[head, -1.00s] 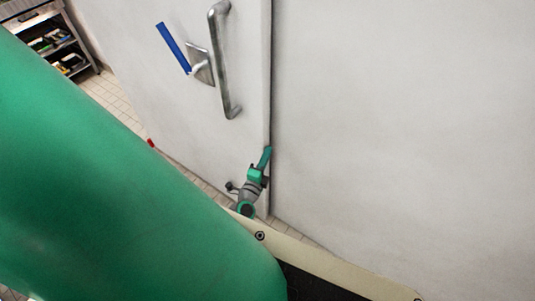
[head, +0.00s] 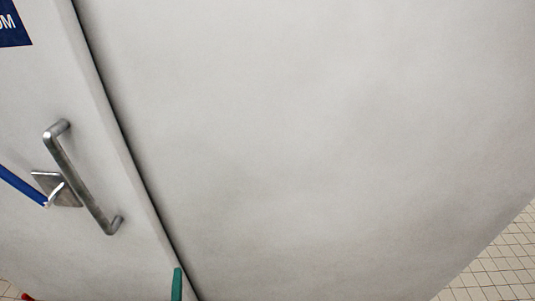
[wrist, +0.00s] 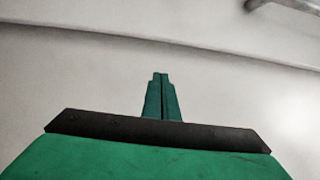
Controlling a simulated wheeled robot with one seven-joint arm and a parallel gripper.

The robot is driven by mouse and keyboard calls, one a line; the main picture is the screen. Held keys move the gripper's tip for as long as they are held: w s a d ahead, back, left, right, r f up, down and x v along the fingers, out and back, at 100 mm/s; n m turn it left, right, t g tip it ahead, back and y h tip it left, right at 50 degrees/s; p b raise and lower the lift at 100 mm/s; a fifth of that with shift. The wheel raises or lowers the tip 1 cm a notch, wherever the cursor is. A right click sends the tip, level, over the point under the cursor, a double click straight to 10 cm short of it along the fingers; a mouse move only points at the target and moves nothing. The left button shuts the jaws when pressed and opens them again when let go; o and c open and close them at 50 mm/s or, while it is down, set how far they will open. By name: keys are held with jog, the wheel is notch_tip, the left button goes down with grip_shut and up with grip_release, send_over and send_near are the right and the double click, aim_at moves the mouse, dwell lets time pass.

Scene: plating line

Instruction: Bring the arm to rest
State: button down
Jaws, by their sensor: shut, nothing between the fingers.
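My gripper (wrist: 160,76) shows in the wrist view with its two green fingers together and nothing between them. It points toward a pale surface with a dark seam line. In the head view only a green tip of my gripper (head: 177,284) shows at the bottom edge, in front of the door near its right edge. The rest of my arm is out of the head view. My gripper appears apart from the door handle.
A white door with a metal bar handle (head: 83,178) and a latch plate (head: 58,190) is at the left. A blue strip (head: 22,186) meets the latch. A blue sign (head: 12,24) is at top left. A plain wall (head: 330,140) fills the middle. Tiled floor (head: 500,258) shows at lower right.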

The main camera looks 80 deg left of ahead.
jog(key=w+d+f+m+t+h, duration=0.1)
jog(key=w+d+f+t+h, duration=0.35)
jog(key=w+d, duration=0.65)
jog(key=w+d+f+m+t+h, duration=0.25)
jog(key=w+d+t+h, duration=0.35)
jog(key=w, duration=0.8)
jog(key=w+d+r+t+h, duration=0.1)
jog(key=w+d+r, duration=0.1)
jog(key=w+d, duration=0.35)
jog(key=w+d+r+t+h, duration=0.1)
jog(key=w+d+t+h, duration=0.1)
jog(key=d, duration=0.7)
jog(key=w+d+r+n+t+h, duration=0.2)
jog(key=w+d+r+t+h, duration=0.1)
jog(key=d+r, duration=1)
jog(key=shift+d+n+h, duration=0.35)
jog(key=shift+d+h, duration=0.4)
jog(key=shift+d, duration=0.45)
